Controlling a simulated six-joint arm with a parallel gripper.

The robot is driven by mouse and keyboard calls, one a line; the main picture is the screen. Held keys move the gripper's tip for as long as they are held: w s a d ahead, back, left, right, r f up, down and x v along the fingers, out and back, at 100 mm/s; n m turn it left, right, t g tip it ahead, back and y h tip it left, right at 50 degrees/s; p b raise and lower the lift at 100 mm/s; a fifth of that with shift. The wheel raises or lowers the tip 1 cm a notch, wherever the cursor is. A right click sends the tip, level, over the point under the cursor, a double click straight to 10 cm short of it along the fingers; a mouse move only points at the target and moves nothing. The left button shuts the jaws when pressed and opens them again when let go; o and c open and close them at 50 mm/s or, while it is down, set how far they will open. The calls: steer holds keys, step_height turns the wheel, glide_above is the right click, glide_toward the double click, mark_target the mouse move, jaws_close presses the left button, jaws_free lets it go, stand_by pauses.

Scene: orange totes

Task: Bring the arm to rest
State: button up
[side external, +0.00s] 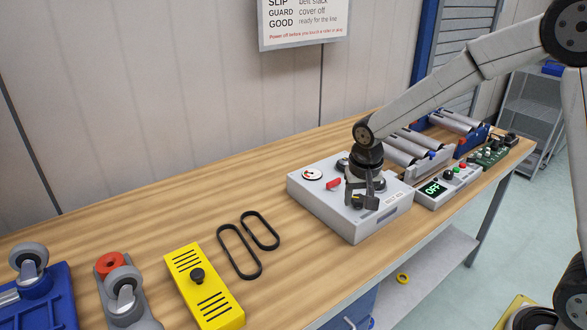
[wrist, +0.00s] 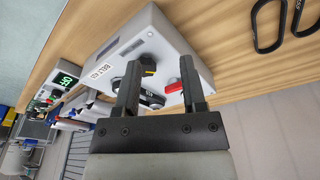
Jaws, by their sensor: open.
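My gripper (side external: 366,192) hangs over the grey control box (side external: 377,227) on the wooden bench. In the wrist view my gripper (wrist: 160,90) shows two dark fingers spread apart with nothing held between them. The box's top carries a red lever (side external: 333,183), a round gauge (side external: 312,174) and a dark knob (wrist: 148,64) with a yellow mark. The red lever also shows beside one finger in the wrist view (wrist: 175,87). I cannot tell whether the fingers touch the box. My gripper hides part of its top.
Right of the box are a panel reading OFF (side external: 433,188) and a roller conveyor (side external: 405,150). Two black belts (side external: 240,250), a yellow slotted cover (side external: 203,287) and caster-like wheels (side external: 123,285) lie to the left. The bench (side external: 190,215) behind the belts is clear.

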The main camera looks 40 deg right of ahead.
steer(key=s+a+f+n+t+y, duration=0.1)
steer(key=s+n, duration=0.5)
steer(key=s, duration=0.8)
steer(key=shift+a+f, duration=0.5)
steer(key=shift+s, duration=0.1)
